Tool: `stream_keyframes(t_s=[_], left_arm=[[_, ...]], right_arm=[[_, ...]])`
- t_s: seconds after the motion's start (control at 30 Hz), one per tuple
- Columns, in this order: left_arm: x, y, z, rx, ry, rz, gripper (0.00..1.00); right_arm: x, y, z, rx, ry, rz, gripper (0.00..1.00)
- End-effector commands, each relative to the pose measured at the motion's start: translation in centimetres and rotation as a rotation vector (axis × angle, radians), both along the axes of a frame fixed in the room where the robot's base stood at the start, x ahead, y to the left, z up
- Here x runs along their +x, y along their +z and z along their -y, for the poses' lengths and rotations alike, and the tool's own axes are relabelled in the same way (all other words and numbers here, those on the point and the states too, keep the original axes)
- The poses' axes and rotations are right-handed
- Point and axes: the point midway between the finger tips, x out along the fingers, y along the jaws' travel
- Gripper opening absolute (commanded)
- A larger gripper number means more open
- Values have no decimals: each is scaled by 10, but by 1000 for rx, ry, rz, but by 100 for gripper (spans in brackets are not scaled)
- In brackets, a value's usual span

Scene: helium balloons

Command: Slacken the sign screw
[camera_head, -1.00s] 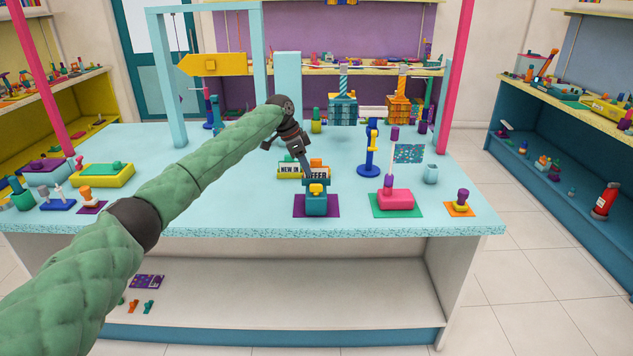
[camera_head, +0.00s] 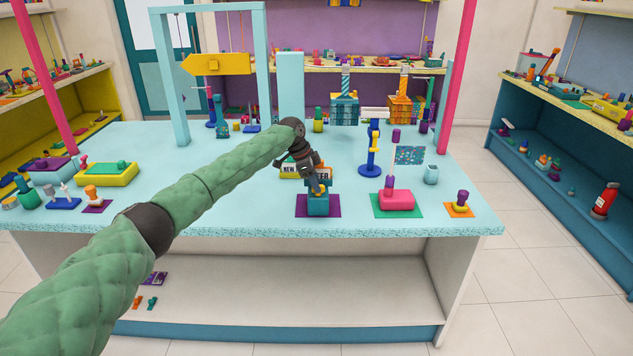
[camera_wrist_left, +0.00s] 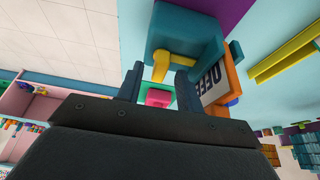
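The sign stand is a teal block (camera_head: 317,208) on a purple mat (camera_head: 333,208) near the table's front edge. It also shows upside down in the left wrist view (camera_wrist_left: 188,30). A yellow screw (camera_wrist_left: 160,66) sticks out of the block. The sign, with "OFFE" readable (camera_wrist_left: 213,82), stands by an orange part (camera_wrist_left: 234,76); my wrist mostly hides it in the head view. My left gripper (camera_head: 320,188) is over the stand. In the wrist view its two fingers (camera_wrist_left: 159,78) are apart, with the screw between their tips and slight gaps beside it. My right gripper is not in view.
A yellow tray (camera_head: 107,174) lies at left. The table's front strip (camera_head: 250,228) is clear.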

Motion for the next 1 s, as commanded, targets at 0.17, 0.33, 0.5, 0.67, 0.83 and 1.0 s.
stream_keyframes(t_s=[0.17,0.33,0.5,0.67,0.83,1.0], left_arm=[[0,-8,3,0,1,0,36],[0,-10,4,0,1,0,36],[0,-10,4,0,1,0,28],[0,-10,4,0,1,0,0],[0,-10,4,0,3,0,0],[-1,-10,4,-1,33,-1,0]], right_arm=[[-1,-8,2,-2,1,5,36],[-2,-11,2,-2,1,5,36],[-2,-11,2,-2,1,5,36],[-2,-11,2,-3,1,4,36],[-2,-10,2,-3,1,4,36],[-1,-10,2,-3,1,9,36]])
